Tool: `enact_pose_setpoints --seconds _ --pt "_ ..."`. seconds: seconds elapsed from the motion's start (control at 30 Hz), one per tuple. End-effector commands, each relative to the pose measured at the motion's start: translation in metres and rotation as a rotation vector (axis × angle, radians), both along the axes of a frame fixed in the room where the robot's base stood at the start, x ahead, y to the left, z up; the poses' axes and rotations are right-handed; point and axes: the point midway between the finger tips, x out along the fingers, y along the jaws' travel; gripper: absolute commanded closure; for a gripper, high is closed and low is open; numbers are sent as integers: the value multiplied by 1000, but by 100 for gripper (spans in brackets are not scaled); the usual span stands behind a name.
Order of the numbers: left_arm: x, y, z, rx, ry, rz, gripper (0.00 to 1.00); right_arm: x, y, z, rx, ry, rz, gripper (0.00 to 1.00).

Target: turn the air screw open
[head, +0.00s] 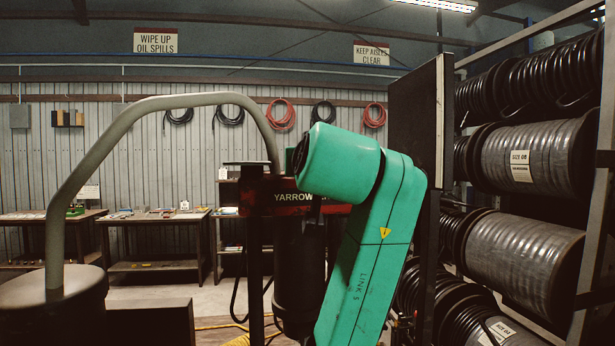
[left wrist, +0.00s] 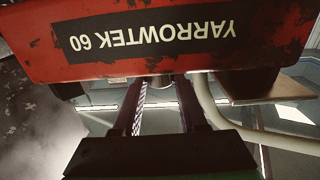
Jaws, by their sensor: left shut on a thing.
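The red crimper head (head: 258,197), marked YARROWTEK 60, stands mid-picture in the head view, partly behind a green link of my arm. In the left wrist view the red crimper head (left wrist: 280,28) fills the top, its lettering upside down. My left gripper (left wrist: 163,80) reaches to just under the lower edge of this head. Its two fingers are close together, shut on a small part there. This seems to be the air screw, mostly hidden by the fingers and the head. In the head view my left gripper is hidden. My right gripper is in neither view.
A bent grey pipe (head: 150,103) arches over the left of the head view. A rack with hose reels (head: 530,155) stands close on the right, beside a tall dark panel (head: 415,125). Workbenches (head: 155,217) stand at the back wall.

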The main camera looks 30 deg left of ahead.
Motion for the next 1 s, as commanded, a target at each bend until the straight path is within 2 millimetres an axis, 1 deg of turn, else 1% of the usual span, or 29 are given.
enact_pose_setpoints --seconds 0.03,0.1,0.4,0.93,0.97,1.0 --pt "-1 1 -3 -4 -3 -34 100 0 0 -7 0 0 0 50" --pt "-1 2 -3 -3 -1 -80 100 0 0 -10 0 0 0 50" --pt "-1 3 -1 -1 1 -212 100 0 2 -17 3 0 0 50" --pt "-1 4 0 0 2 -241 100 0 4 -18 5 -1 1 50" --pt "-1 4 0 0 2 -241 47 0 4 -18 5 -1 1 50" --pt "-1 4 0 0 2 -241 32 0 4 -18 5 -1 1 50"
